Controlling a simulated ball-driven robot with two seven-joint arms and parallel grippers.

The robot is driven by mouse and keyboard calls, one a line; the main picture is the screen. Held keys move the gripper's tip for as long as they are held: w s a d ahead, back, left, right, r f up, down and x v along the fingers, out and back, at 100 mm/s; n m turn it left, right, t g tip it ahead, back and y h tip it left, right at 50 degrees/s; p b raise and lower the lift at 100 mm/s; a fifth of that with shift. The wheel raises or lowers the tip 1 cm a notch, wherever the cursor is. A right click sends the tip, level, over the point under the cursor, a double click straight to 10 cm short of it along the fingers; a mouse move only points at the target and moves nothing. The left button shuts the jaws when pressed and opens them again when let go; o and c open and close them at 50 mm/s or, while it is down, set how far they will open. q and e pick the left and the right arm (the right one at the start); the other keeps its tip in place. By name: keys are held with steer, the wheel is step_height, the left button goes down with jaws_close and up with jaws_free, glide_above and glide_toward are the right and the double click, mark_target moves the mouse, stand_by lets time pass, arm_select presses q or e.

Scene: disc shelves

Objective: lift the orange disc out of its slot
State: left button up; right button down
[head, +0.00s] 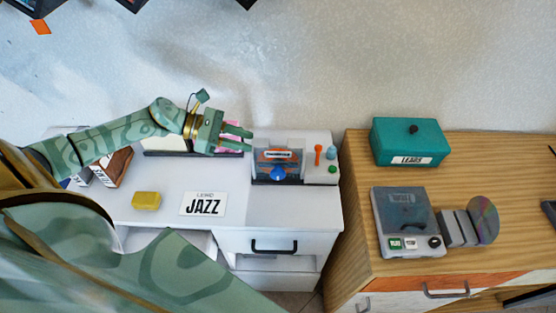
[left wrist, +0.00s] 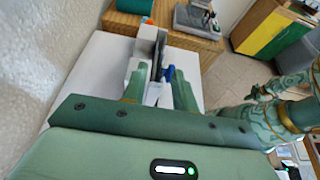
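A grey device (head: 291,176) stands on the white desk, with a white label, a blue knob (head: 278,174) and an orange area (head: 262,155) behind the label. This orange area may be the orange disc in its slot; its full outline is hidden. My left gripper (head: 249,143) is just left of the device, fingers pointing at it. In the left wrist view its two fingers (left wrist: 158,88) are apart, with the device's dark narrow edge (left wrist: 158,52) and the blue knob (left wrist: 168,73) showing beyond and between them. Nothing is seen gripped. My right arm shows in the left wrist view; its fingers are unclear.
The device's right side has an orange lever (head: 318,154) and coloured buttons. A yellow block (head: 146,200) and a JAZZ card (head: 202,204) lie on the desk. A teal box (head: 408,140), a grey player (head: 404,218) and a shiny disc (head: 484,219) stand on the wooden cabinet.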

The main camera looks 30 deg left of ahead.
mark_target(258, 150)
arm_select(q)
steer(key=x, duration=0.3)
steer(key=shift+w, duration=0.15)
steer(key=shift+w+d+f, duration=0.15)
steer(key=shift+w+d, duration=0.1)
steer(key=shift+d, duration=0.3)
steer(key=x, duration=0.4)
steer(key=shift+w+a+p, duration=0.15)
steer(key=shift+w+p, duration=0.05)
steer(key=shift+p, duration=0.15)
steer(key=shift+w+d, duration=0.15)
steer(key=shift+d, duration=0.2)
steer(key=shift+c, duration=0.6)
jaws_close()
arm_select(e)
steer(key=shift+w+a+r, duration=0.35)
steer(key=shift+w+a, duration=0.15)
steer(key=shift+w, duration=0.2)
